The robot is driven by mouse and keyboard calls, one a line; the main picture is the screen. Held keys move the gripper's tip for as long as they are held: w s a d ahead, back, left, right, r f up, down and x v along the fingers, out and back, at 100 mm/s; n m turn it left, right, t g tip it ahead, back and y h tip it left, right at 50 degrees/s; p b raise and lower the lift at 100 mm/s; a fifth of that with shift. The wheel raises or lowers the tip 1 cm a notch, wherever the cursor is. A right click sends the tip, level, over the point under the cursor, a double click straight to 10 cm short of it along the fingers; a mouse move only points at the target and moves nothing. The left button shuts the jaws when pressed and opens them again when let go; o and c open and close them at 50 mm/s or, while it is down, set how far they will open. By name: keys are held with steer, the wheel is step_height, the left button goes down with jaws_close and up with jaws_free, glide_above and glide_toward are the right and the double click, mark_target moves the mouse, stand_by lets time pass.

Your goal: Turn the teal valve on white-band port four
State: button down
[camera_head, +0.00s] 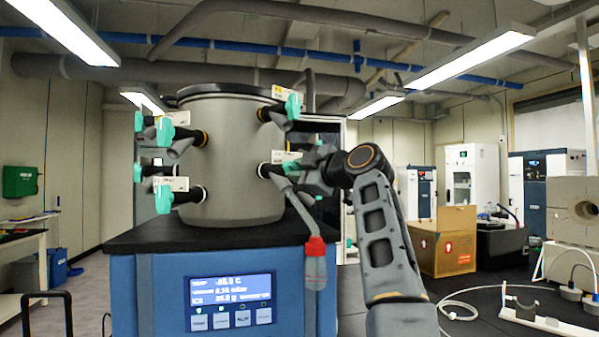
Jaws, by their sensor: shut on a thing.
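The teal valve (291,168) sits on the lower right port (268,170) of the grey drum, which has a pale band and a small white label (284,157). My gripper (303,172) reaches in from the right and is shut on this teal valve. The gripper's fingers and wrist partly hide the valve, and the label's writing is too small to read. A grey vessel with a red collar (315,247) hangs below this port, in front of the blue cabinet's right edge.
Other teal valves stick out of the drum (236,160) at upper right (293,106), upper left (165,132) and lower left (164,198). The drum stands on a blue cabinet with a lit display (230,284). A cardboard box (448,250) and cables lie to the right.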

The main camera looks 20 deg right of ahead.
steer(key=c, duration=1)
jaws_free()
steer(key=b+v, duration=0.3)
steer(key=v, duration=1)
steer(key=shift+s+b, duration=0.35)
steer(key=shift+s, duration=0.05)
steer(key=shift+d, duration=0.1)
